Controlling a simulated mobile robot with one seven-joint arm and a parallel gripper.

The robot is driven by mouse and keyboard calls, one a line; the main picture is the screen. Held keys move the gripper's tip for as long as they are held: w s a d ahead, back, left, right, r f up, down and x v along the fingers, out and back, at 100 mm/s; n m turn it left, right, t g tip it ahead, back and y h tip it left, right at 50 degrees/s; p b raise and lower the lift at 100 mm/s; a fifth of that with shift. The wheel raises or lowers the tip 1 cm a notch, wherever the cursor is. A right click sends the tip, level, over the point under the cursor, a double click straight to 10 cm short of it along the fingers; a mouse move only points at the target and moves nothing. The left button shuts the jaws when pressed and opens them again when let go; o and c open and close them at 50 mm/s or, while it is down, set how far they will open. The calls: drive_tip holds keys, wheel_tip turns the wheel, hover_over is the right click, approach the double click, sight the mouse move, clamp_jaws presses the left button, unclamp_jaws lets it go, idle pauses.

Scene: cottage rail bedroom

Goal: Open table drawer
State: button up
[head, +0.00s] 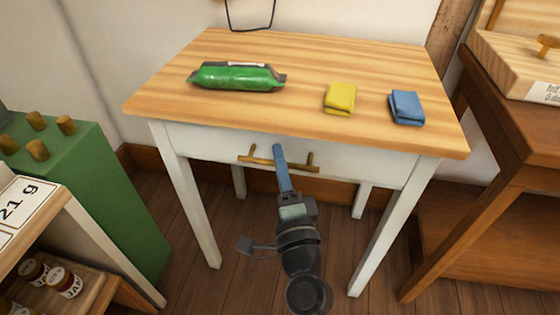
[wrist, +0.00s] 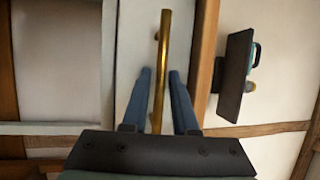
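The wooden-topped table (head: 310,60) has white legs and a white drawer front (head: 210,142), which looks flush with the frame. A brass bar handle (head: 248,159) runs across the drawer front; it also shows upright in the wrist view (wrist: 162,42). My gripper (head: 279,150) is at the middle of the handle, its blue fingers hiding part of the bar. In the wrist view my gripper (wrist: 160,72) is open, with one finger on each side of the bar and a small gap visible beside it. I cannot tell whether either finger touches the bar.
A green packet (head: 238,77), a yellow cloth (head: 341,97) and a blue cloth (head: 406,107) lie on the tabletop. A green cabinet (head: 90,170) and a shelf with jars stand left. A brown table (head: 500,130) stands right. Floor shows under the table.

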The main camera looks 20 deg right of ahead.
clamp_jaws()
idle(1.3)
